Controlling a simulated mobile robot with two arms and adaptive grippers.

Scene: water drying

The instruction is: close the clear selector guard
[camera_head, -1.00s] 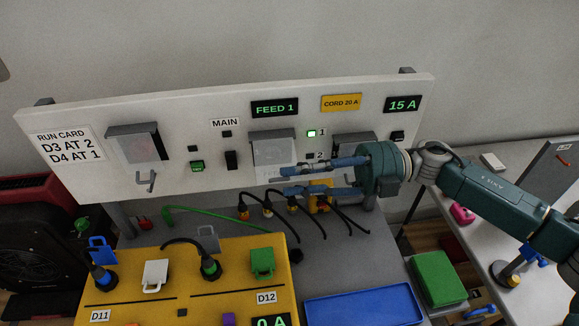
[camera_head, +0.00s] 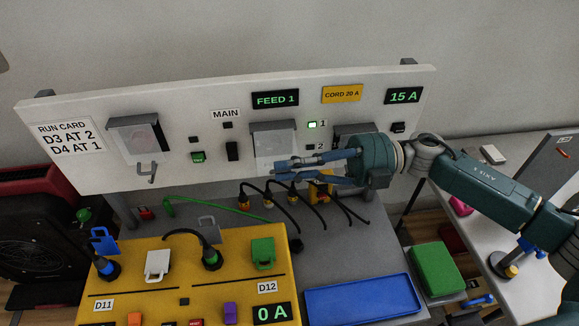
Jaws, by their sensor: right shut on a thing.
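The clear selector guard (camera_head: 273,140) hangs under a grey hood below the FEED 1 sign on the white panel. It is a pale see-through flap, and what is behind it is hard to make out. My left gripper is not in view.
A similar hooded window (camera_head: 139,137) with a grey hook is at the panel's left; another hood (camera_head: 353,131) is behind my right gripper. Black cords (camera_head: 325,215) hang below. A yellow box (camera_head: 230,247) with plugs and a blue tray (camera_head: 362,300) stand in front.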

